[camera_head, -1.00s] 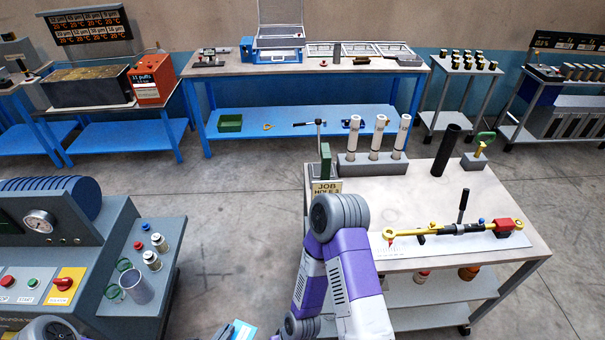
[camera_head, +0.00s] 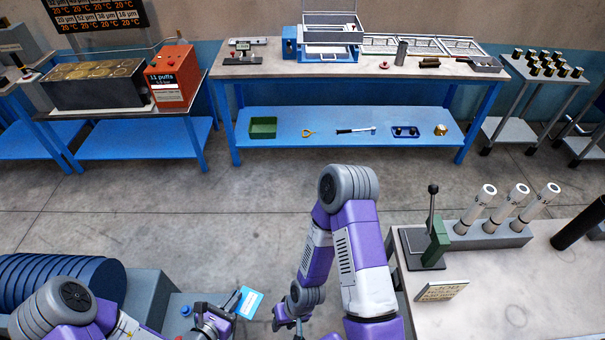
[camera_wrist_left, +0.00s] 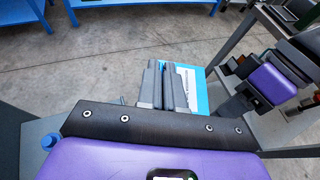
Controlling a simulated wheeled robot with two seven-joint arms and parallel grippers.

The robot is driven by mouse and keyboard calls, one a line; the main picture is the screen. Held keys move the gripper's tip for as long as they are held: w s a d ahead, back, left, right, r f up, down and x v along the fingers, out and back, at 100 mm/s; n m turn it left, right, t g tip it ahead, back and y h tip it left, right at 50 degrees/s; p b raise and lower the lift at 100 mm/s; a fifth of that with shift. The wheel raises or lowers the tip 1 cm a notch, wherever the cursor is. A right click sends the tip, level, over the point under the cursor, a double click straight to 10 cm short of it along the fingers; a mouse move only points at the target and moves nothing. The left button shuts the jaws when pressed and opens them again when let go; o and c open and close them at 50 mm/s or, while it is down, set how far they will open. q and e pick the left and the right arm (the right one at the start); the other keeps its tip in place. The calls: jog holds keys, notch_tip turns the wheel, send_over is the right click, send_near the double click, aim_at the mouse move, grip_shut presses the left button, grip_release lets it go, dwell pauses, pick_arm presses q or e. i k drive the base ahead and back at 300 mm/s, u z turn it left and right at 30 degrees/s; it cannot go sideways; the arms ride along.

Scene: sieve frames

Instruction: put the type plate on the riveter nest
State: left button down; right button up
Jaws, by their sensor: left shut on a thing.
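The type plate (camera_head: 249,303) looks like a small light-blue and white card. My left gripper (camera_head: 231,304) is shut on it at the lower left of the head view. In the left wrist view, the closed fingers (camera_wrist_left: 166,88) hold the plate (camera_wrist_left: 188,84), which sticks out to their right. A green hand-lever press (camera_head: 437,243), apparently the riveter, stands at the left edge of the right table, its lever upright. Its nest cannot be made out clearly. The plate is well left of it, over the floor. My right gripper (camera_head: 290,320) is low in the middle, its jaws unclear.
A tilted sign card (camera_head: 441,291) lies in front of the press. A grey block with white cylinders (camera_head: 488,232) stands beside the press. The blue workbench (camera_head: 340,70) is at the back. Bare floor (camera_head: 220,215) lies between. My right arm rises between the plate and the table.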

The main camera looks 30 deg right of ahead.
aim_at(421, 243)
jog(key=i, duration=0.55)
jog(key=z, duration=2.2)
jog(key=i, duration=0.5)
